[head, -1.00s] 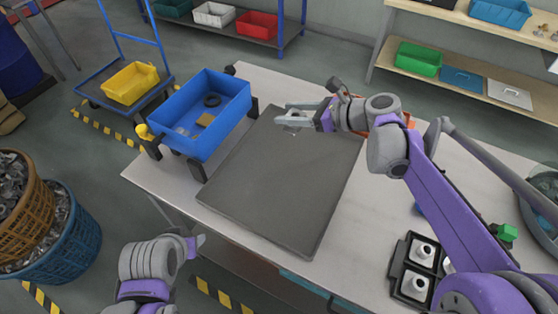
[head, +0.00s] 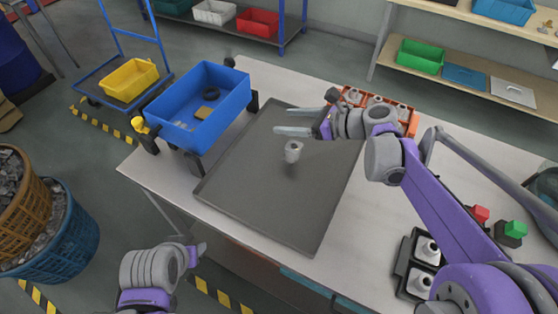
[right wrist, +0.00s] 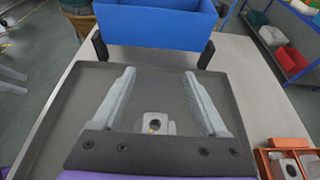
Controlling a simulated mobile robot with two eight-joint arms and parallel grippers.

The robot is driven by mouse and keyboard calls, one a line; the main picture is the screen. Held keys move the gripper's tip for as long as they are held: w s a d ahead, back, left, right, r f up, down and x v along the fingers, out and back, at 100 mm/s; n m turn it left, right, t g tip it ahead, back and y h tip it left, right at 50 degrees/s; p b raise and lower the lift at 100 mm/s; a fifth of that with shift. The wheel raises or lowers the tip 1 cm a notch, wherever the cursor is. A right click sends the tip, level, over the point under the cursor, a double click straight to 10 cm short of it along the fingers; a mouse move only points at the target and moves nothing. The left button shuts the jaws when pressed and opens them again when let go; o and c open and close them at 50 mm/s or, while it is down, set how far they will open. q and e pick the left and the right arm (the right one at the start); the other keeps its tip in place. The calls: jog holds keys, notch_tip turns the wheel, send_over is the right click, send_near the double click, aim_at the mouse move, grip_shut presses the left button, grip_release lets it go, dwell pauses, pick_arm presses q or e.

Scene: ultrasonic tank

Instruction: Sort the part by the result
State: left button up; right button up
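A small light-grey metal part (head: 293,151) with a round hole is at the dark grey tray (head: 250,205), with a shadow just below it; I cannot tell whether it touches the tray. In the right wrist view the part (right wrist: 155,124) shows between the finger bases. My right gripper (head: 276,121) is open and empty over the tray's far part, its fingers pointing left. My left gripper (head: 200,250) is low in front of the table; its fingers are too small to judge. The blue bin (head: 190,135) left of the tray holds a dark ring and a brownish piece.
An orange tray (head: 412,127) with several grey parts stands behind my right arm. A black holder (head: 405,278) with white-grey parts is at the front right, near a red button (head: 480,214) and a green button (head: 515,229). A yellow bin (head: 130,80) sits on a trolley.

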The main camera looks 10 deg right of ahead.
jog(key=shift+o, duration=0.6)
jog(key=v, duration=1.1)
jog(key=shift+f, duration=0.1)
